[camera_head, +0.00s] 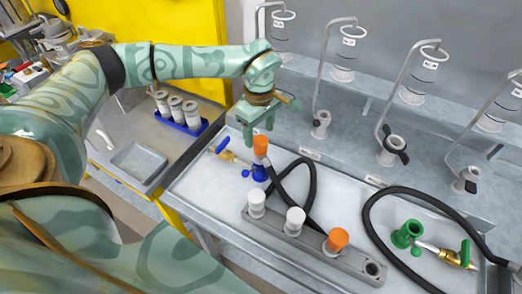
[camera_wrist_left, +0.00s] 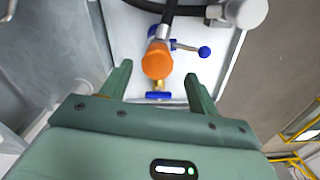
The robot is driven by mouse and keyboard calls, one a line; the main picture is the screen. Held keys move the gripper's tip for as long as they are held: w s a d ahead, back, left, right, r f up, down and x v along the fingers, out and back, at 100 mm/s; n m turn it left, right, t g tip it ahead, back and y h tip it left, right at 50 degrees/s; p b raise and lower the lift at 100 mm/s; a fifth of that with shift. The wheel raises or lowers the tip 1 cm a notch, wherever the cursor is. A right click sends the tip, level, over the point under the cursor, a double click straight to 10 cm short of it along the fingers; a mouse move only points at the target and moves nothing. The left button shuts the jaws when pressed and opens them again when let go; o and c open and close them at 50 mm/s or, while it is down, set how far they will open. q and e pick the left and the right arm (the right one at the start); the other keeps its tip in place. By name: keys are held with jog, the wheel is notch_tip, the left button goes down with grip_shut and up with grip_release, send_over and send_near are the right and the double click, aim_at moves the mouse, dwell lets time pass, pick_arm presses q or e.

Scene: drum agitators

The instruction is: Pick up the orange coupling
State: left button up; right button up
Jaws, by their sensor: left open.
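An orange coupling (camera_head: 261,144) stands upright above a blue valve fitting (camera_head: 260,173) on the white bench tray. My left gripper (camera_head: 258,130) is open right above and beside this coupling. In the left wrist view the orange coupling (camera_wrist_left: 157,60) lies just beyond the gap between the two open fingers of my left gripper (camera_wrist_left: 157,84), and nothing is held. A second orange piece (camera_head: 338,239) sits on the grey rack. My right gripper is not in view.
The grey rack (camera_head: 318,256) also holds white-topped pieces (camera_head: 295,218) and an empty hole. Black hoses (camera_head: 305,190) curve across the tray. A green fitting (camera_head: 407,233) with a brass valve lies at right. Glass agitators on metal stands line the back.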

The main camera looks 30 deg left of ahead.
aim_at(260, 139)
pick_arm(q)
jog(key=shift+f, duration=0.45)
jog(key=f, duration=0.4)
jog(key=shift+w+f+b, duration=0.2)
jog(key=shift+w+b, duration=0.05)
jog(key=shift+b, duration=0.05)
jog(key=shift+s, duration=0.1)
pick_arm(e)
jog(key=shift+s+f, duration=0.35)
pick_arm(q)
jog(key=c, duration=1.2)
jog(key=shift+r, duration=0.1)
